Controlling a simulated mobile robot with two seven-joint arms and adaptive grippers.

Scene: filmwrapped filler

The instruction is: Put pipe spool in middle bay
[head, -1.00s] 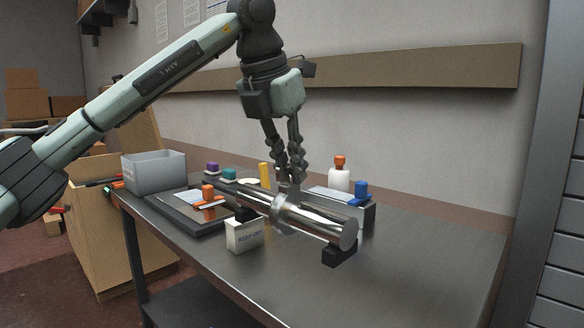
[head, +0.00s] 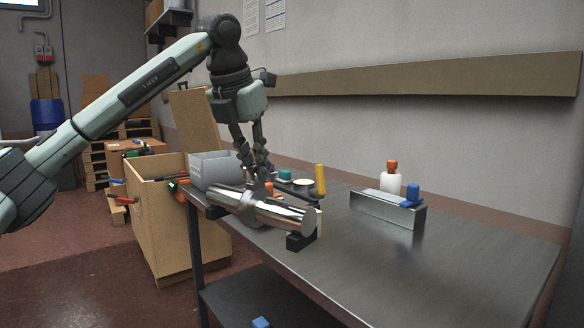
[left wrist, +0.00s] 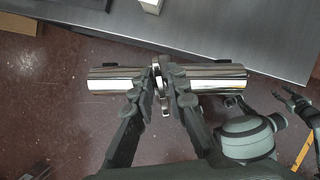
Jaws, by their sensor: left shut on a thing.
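The pipe spool (head: 268,211) is a shiny metal cylinder with a collar at its middle. My left gripper (head: 262,172) is shut on that collar from above and holds the spool level. In the left wrist view the spool (left wrist: 215,78) lies across the fingers, over the floor just off the table's edge. A black block (head: 300,242) shows just under the spool's right end. My right gripper (left wrist: 283,97) shows at the right of the left wrist view, its fingers apart and empty. No middle bay can be made out.
The metal table (head: 420,270) is largely bare at the right. A holder (head: 385,209) with a white bottle (head: 391,181) stands towards its back. A grey bin (head: 213,172) sits behind the spool. An open wooden crate (head: 160,225) stands on the floor at the left.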

